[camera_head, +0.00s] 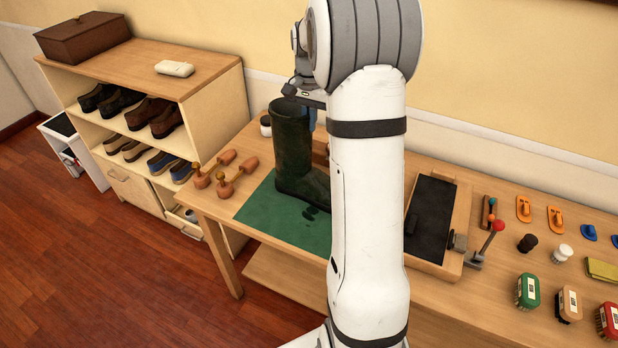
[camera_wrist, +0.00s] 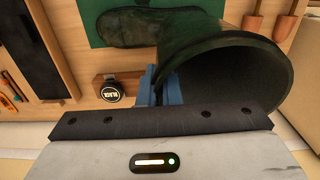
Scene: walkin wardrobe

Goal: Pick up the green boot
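The dark green boot (camera_head: 292,150) stands upright on a green mat (camera_head: 262,212), its toe pointing right in the head view. In the wrist view the boot (camera_wrist: 205,42) shows its wide open top at the right, with the foot below at the upper left. My gripper (camera_wrist: 166,86) is at the boot's upper rim, its blue fingers close together on the edge of the shaft. One blue finger shows beside the shaft top in the head view (camera_head: 312,118). The finger tips and exact contact are partly hidden by the boot and my arm.
Wooden shoe trees (camera_head: 222,175) lie left of the mat on the table. A small dark jar (camera_wrist: 110,92) stands near the boot. A black-topped tray (camera_head: 432,215), a red-knobbed lever (camera_head: 497,226) and brushes lie right. A shoe shelf (camera_head: 200,85) stands left.

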